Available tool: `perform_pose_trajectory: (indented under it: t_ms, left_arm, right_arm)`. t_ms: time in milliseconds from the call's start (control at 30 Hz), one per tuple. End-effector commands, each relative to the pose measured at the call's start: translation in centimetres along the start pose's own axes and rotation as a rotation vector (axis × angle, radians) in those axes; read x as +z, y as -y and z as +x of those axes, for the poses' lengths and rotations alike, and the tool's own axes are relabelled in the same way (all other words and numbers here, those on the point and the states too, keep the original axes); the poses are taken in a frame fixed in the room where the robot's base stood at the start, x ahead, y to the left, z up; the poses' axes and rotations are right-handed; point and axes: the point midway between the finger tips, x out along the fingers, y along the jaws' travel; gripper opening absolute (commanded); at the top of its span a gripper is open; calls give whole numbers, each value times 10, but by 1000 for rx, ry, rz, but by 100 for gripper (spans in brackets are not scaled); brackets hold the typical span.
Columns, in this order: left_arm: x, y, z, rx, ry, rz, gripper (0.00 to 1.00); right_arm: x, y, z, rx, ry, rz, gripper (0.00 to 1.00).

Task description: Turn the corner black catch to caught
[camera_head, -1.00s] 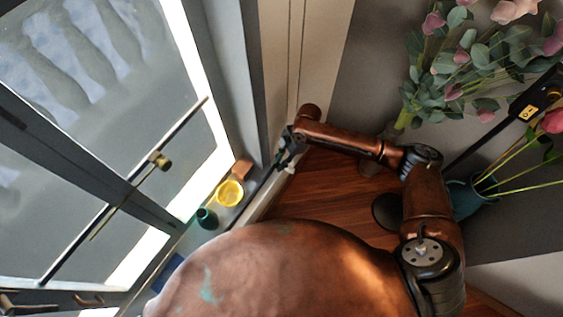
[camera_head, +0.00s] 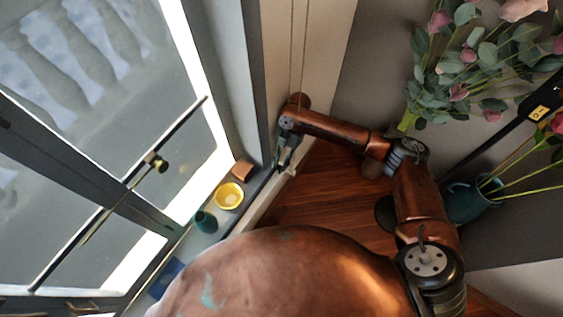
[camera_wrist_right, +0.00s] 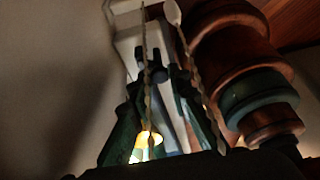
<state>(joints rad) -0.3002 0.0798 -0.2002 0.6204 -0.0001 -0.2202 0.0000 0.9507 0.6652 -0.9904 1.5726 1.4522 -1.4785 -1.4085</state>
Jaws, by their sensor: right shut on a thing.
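My right gripper (camera_head: 283,163) is at the corner between the window sill and the wall in the head view. Its fingers point down, close to the sill's end. In the right wrist view the dark green fingers of the gripper (camera_wrist_right: 157,72) come together on a small dark thing. I take this to be the black catch, but the fingers hide most of it and I cannot tell its angle. My left gripper is not in view.
A yellow bowl (camera_head: 229,196), a green cup (camera_head: 205,221) and a brown block (camera_head: 242,170) stand on the sill. A blue-green vase (camera_head: 468,203) and pink flowers (camera_head: 458,92) are at the right. The wood floor (camera_head: 310,190) shows beside my arm.

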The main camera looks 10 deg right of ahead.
Motion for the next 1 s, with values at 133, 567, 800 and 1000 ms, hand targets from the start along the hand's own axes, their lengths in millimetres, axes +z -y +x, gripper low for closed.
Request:
perform_pose_trajectory:
  t_ms: [133, 567, 800, 1000]
  left_arm:
    - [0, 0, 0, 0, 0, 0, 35]
    - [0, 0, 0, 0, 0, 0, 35]
    - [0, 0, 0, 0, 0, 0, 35]
    - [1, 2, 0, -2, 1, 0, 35]
  right_arm:
    - [0, 1, 2, -4, -2, -3, 0]
    - [0, 1, 2, -3, -1, -2, 30]
    - [0, 0, 1, -2, -1, -2, 35]
    - [0, 0, -6, 0, 0, -2, 35]
